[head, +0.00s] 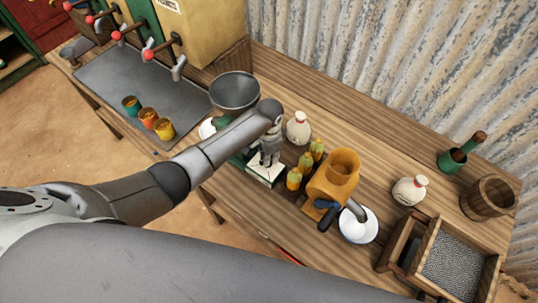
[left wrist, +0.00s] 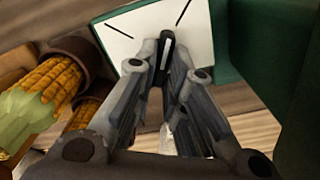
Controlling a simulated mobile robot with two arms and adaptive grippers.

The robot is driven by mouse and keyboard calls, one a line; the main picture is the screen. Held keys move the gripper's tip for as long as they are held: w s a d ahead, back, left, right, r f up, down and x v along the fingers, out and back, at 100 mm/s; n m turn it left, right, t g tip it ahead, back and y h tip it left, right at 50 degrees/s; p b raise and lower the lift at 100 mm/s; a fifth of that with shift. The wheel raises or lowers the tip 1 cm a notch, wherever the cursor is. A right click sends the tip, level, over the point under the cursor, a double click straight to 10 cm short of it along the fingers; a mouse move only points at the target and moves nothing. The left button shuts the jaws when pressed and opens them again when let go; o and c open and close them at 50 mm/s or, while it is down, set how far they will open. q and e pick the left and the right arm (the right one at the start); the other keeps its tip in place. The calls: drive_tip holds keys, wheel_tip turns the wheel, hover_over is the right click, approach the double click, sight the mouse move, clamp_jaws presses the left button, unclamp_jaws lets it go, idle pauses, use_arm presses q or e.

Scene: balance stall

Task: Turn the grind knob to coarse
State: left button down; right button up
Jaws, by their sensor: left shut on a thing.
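The grind knob (left wrist: 166,48) is black with a white stripe and shows between my fingertips in the left wrist view. It sits on a white dial plate (left wrist: 120,42), which also shows in the head view (head: 262,179). Two black marks are visible on the plate; the knob's stripe lies between them, nearer the right mark. My left gripper (head: 268,157) reaches down over the plate and is shut on the knob, also in the left wrist view (left wrist: 162,75). The fingers hide much of the knob. A green housing (left wrist: 258,40) stands beside the plate. My right gripper is not in view.
Several corn cobs (head: 306,163) stand close right of the plate, then a yellow mill (head: 343,165) and white bowl (head: 347,237). A grey metal bowl (head: 234,90) and white bottle (head: 299,130) are behind. Cups (head: 148,118) stand on a metal tray (head: 110,78) at left.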

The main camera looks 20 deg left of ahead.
use_arm(q)
drive_tip(key=shift+w+r+m, duration=0.1)
drive_tip(key=shift+m, duration=0.6)
drive_tip(key=c, duration=1.5)
unclamp_jaws()
drive_tip(key=shift+r, duration=3.75)
